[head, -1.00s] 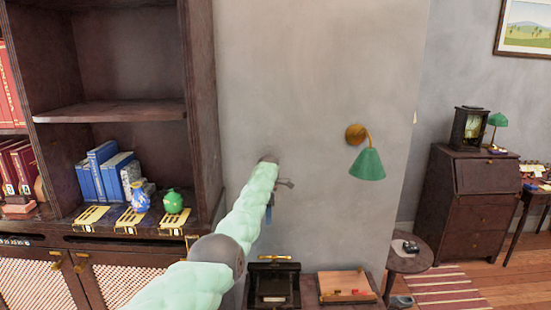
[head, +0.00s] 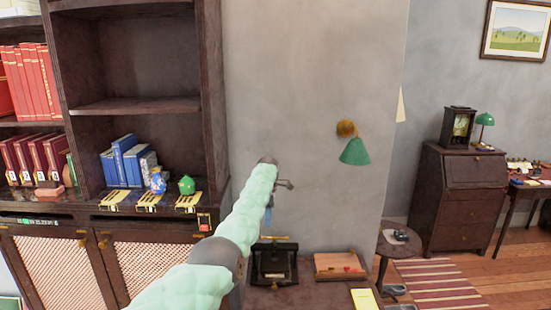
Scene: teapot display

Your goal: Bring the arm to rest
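My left arm, in a pale green padded sleeve, comes in from the bottom left of the head view and reaches forward in front of the grey wall. My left gripper (head: 286,184) shows small and dark at the far end of the arm, beside the wall and above the dark table. Its fingers are too small and too much turned away to tell whether they are open or shut. My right gripper is not in view.
A bookcase shelf (head: 130,206) holds blue books (head: 125,162), a blue-white pot (head: 158,183) and a green pot (head: 187,185). A green wall lamp (head: 355,151) hangs right of the arm. Below are a black press-like device (head: 273,265) and a wooden tray (head: 340,277).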

